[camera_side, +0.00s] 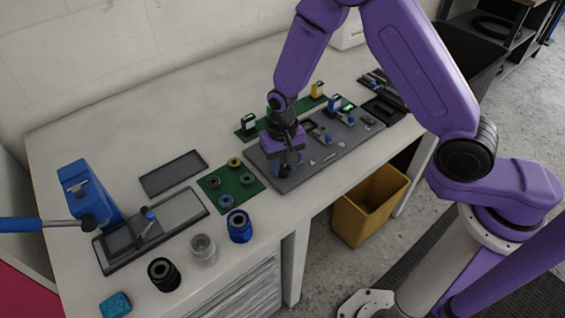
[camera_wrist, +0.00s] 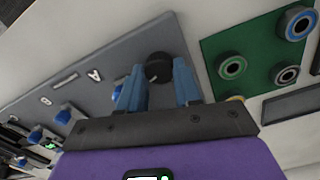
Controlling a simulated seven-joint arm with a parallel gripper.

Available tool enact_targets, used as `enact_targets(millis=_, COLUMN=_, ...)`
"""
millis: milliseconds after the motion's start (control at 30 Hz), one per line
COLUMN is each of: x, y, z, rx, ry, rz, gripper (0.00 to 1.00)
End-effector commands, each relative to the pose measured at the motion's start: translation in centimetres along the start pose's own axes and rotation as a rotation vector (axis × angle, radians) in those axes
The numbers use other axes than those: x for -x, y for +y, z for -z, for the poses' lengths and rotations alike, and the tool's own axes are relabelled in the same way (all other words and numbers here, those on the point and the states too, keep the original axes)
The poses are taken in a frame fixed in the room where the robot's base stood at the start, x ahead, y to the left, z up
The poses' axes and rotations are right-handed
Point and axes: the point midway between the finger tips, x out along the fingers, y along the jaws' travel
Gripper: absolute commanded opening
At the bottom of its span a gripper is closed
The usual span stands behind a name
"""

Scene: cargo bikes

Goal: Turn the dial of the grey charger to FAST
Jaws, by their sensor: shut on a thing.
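My gripper (camera_side: 288,166) points down at the left end of a long grey board (camera_side: 322,158) on the bench. In the wrist view its two blue fingers (camera_wrist: 158,84) are shut on a round black dial (camera_wrist: 157,64), one on each side. The dial sits on the grey board (camera_wrist: 105,58) near its end. A faint light mark shows on the dial, but its direction is too small to tell. I cannot read any FAST marking. In the side view the dial is hidden by my gripper.
Blue-handled parts (camera_wrist: 63,116) stand along the board. A green mat (camera_side: 229,186) with several rings lies left of it. A blue lever press (camera_side: 90,195) and several cylinders, one blue (camera_side: 239,226), are further left. A yellow bin (camera_side: 367,207) stands below the bench.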

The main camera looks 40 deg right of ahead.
Motion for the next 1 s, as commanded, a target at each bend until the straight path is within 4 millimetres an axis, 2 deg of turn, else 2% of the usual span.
enact_targets(millis=100, x=0.0, y=0.0, z=-0.1, rx=-0.003, ry=-0.002, rz=-0.001, gripper=0.03)
enact_targets(millis=133, x=0.0, y=0.0, z=0.0, rx=-0.003, ry=-0.002, rz=0.0, gripper=0.37)
enact_targets(millis=200, x=0.0, y=0.0, z=0.0, rx=-0.003, ry=-0.002, rz=0.0, gripper=0.59)
enact_targets(millis=500, x=0.1, y=0.0, z=0.0, rx=-0.001, ry=0.0, rz=0.0, gripper=0.59)
enact_targets(millis=633, x=0.7, y=0.0, z=0.1, rx=0.0, ry=0.002, rz=0.001, gripper=0.59)
enact_targets(millis=767, x=2.2, y=-0.1, z=0.1, rx=0.0, ry=0.003, rz=0.003, gripper=0.59)
enact_targets(millis=1000, x=6.5, y=0.0, z=0.1, rx=-0.001, ry=0.004, rz=0.003, gripper=0.59)
